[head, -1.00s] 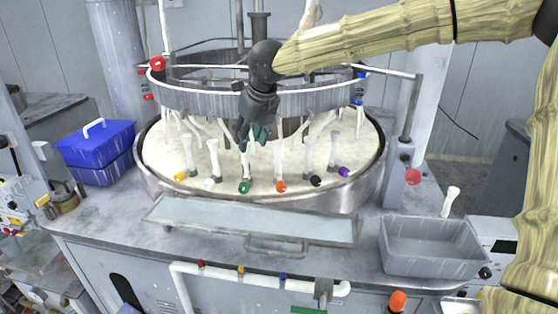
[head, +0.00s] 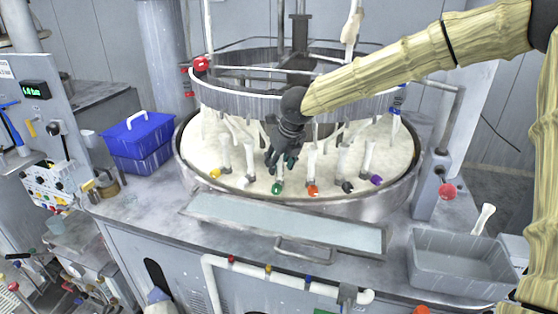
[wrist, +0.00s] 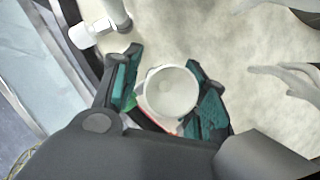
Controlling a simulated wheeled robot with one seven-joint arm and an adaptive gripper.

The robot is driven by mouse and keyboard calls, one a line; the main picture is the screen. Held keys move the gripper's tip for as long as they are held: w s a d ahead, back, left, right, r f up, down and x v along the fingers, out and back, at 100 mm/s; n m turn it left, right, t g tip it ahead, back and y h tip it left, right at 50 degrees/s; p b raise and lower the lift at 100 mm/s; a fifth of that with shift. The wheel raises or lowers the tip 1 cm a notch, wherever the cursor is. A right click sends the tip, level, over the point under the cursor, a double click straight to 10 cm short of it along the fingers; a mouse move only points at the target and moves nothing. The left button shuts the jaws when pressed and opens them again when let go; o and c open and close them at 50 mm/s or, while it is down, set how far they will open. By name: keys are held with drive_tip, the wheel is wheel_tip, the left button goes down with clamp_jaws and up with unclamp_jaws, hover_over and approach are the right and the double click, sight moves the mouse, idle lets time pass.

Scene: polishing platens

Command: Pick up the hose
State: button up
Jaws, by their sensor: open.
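Several white hoses with coloured ends stand around the front of the round platen. The hose with the green end (head: 277,188) is at the front middle, its upper part hidden by my gripper (head: 281,163). In the wrist view, my gripper (wrist: 165,95) is open, with its teal pads on either side of a round white hose top (wrist: 171,92). A green bit shows beside it at the left pad. I cannot tell whether either pad touches the hose. A white hose piece (wrist: 118,12) lies beyond the left finger.
The metal platen rim (head: 340,206) and a ring frame (head: 300,100) surround the hoses. The orange-ended hose (head: 313,190) stands close on the right. A flat tray (head: 285,222) lies in front. A grey bin (head: 460,262) is at right, a blue box (head: 138,135) at left.

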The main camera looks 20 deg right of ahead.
drive_tip(key=shift+w+d+f, duration=0.1)
drive_tip(key=shift+w+f, duration=0.05)
drive_tip(key=shift+f, duration=0.25)
clamp_jaws()
drive_tip(key=shift+r, duration=0.15)
